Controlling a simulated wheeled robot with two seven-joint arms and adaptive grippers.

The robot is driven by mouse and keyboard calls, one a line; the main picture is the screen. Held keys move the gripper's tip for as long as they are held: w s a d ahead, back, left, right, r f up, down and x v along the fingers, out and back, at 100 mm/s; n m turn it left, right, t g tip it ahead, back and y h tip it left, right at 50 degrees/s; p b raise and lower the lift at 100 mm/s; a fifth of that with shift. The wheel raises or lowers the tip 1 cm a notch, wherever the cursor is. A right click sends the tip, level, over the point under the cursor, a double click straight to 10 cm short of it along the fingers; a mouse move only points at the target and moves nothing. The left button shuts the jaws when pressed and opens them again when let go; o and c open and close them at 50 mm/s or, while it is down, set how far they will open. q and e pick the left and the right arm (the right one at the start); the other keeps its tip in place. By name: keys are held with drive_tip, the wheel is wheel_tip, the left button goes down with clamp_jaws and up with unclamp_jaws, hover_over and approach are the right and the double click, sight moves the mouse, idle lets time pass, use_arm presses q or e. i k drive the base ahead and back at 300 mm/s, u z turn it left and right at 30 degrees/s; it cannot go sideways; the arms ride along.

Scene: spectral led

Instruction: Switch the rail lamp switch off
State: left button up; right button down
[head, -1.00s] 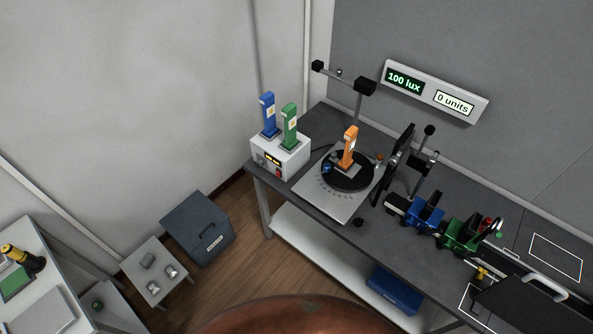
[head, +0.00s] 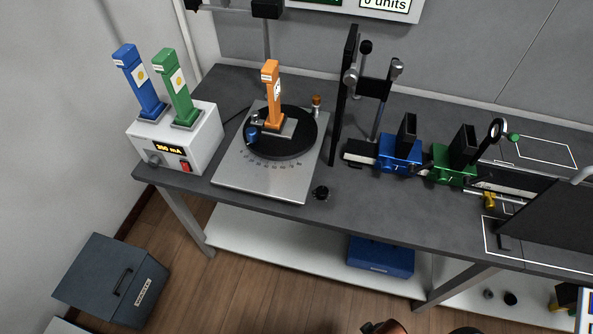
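I cannot tell for sure which part is the rail lamp switch. A white power box (head: 180,140) at the bench's left end has a lit amber readout, seemingly "350 mA", and a red rocker switch (head: 185,166) on its front. Blue (head: 140,80) and green (head: 178,88) lamp modules stand upright on it. An orange module (head: 271,95) stands on the black turntable (head: 300,140). A blue carriage (head: 400,155) and a green carriage (head: 453,168) sit in line on the right. Neither gripper is identifiable in view.
A dark panel (head: 550,220) fills the right end. A grey box (head: 112,280) is on the floor at left.

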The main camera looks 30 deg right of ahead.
sight(184, 166)
drive_tip(key=z, duration=0.5)
drive_tip(key=k, duration=1.1)
drive_tip(key=u, duration=0.75)
drive_tip(key=i, duration=1.25)
